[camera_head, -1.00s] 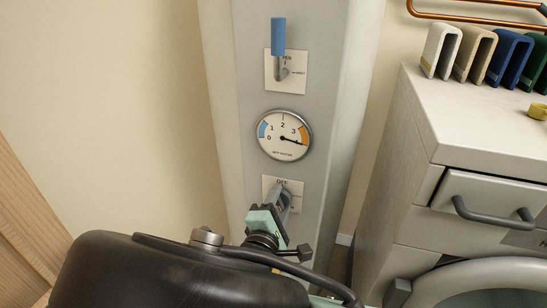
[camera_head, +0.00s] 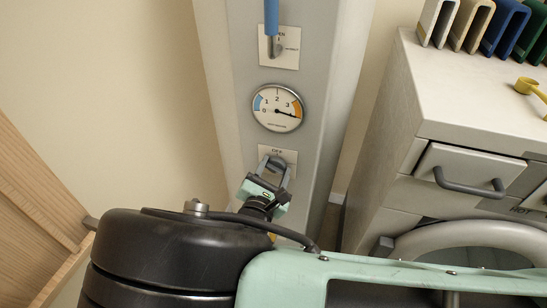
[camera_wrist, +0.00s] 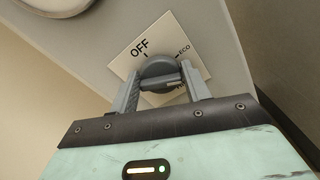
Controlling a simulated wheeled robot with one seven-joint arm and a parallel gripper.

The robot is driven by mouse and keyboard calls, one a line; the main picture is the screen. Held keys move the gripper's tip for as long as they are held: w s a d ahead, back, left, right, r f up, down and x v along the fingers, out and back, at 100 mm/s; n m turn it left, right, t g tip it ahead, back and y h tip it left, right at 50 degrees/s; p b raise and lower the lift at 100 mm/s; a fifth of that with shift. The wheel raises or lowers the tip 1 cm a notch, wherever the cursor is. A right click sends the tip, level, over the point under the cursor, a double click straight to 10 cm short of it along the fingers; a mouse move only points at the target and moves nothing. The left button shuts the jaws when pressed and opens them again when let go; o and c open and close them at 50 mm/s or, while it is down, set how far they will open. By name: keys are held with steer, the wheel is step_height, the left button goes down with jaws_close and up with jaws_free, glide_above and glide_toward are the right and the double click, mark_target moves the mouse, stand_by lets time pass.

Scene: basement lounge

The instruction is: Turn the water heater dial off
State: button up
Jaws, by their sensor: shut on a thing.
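The water heater dial (camera_wrist: 158,69) is a dark grey round knob with a raised bar on a white plate (camera_wrist: 126,64). The plate reads OFF at the upper left and ECO at the right; a further label is mostly covered. My gripper (camera_wrist: 162,84) is shut on the dial, with one grey finger at each side of it. Which mark the dial points to is unclear. In the head view my gripper (camera_head: 272,170) is at the lower plate (camera_head: 289,155) on the grey heater column (camera_head: 320,130), and it largely hides the dial.
Above the dial are a round gauge (camera_head: 277,108), its needle at the high end, and a blue-handled lever (camera_head: 271,18) on its own plate. A white cabinet (camera_head: 450,110) with drawer handles stands at the right. A wooden panel (camera_head: 35,200) is at the left.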

steer(key=n+p, duration=0.1)
steer(key=n, duration=0.2)
steer(key=shift+a+n+p, duration=0.1)
steer(key=shift+n+p, duration=0.2)
steer(key=shift+n, duration=0.1)
steer(key=n+p, duration=0.1)
steer(key=n, duration=0.2)
steer(key=shift+n, duration=0.3)
steer(key=n+p, duration=0.1)
steer(key=n, duration=0.5)
steer(key=shift+a+f+p, duration=0.1)
steer(key=shift+a+p, duration=0.05)
steer(key=shift+p, duration=0.2)
steer(key=n, duration=0.4)
steer(key=shift+n+p, duration=0.3)
steer(key=shift+n, duration=0.1)
steer(key=shift+f+n, duration=0.2)
steer(key=shift+n, duration=2.1)
steer(key=o, duration=1)
steer(key=shift+c, duration=0.2)
steer(key=shift+a, duration=0.1)
steer(key=v, duration=1.7)
steer(key=shift+s+p, duration=0.15)
steer(key=shift+p, duration=0.2)
